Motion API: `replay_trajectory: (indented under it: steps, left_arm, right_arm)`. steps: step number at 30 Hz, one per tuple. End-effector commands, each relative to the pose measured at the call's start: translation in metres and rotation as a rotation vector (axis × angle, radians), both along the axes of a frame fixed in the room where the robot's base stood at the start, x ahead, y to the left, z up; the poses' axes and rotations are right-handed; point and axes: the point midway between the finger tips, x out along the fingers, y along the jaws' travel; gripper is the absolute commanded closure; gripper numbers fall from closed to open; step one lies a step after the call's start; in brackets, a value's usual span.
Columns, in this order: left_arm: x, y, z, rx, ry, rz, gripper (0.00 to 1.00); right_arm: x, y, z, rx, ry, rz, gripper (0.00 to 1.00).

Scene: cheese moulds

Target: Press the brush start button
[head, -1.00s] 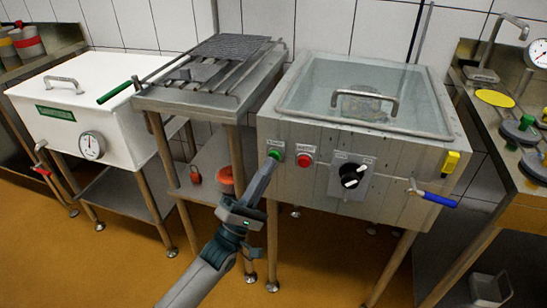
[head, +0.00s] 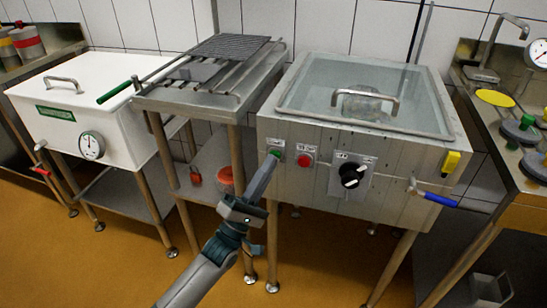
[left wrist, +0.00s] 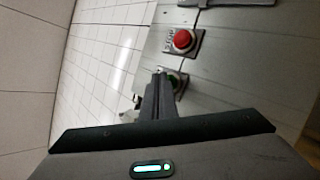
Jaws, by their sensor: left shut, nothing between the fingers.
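The green start button (head: 277,154) is on the left of the front panel of the steel washing tank (head: 330,190). My left gripper (head: 270,163) is shut and empty, with its fingertips at the green button and covering most of it. In the left wrist view the fingers (left wrist: 159,90) point at the button's edge (left wrist: 180,79), and part of the button is hidden behind them. I cannot tell whether the tips touch it or press it in. The red button (head: 305,160) sits just right of it and shows clear in the left wrist view (left wrist: 182,39). My right gripper is not in view.
A black knob (head: 352,175) and a blue-handled valve (head: 440,199) are further right on the tank. A steel rack table (head: 180,104) and a white vat (head: 60,115) stand to the left. A counter (head: 530,180) stands at the right.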

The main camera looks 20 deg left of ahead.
Motion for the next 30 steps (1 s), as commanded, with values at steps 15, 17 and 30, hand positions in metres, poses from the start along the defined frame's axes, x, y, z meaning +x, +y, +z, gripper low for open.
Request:
replay_trajectory:
  steps: [15, 17, 30]
  left_arm:
    - [-0.009, 0.001, 0.001, 0.0, 0.001, 0.001, 1.0]
    - [-0.012, 0.001, 0.001, 0.001, 0.001, 0.0, 1.0]
    - [-0.018, 0.001, 0.0, 0.001, 0.0, 0.001, 1.0]
  right_arm:
    - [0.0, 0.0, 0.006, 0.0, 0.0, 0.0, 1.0]
    - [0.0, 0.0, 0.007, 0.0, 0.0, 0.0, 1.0]
    - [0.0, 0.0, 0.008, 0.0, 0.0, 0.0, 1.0]
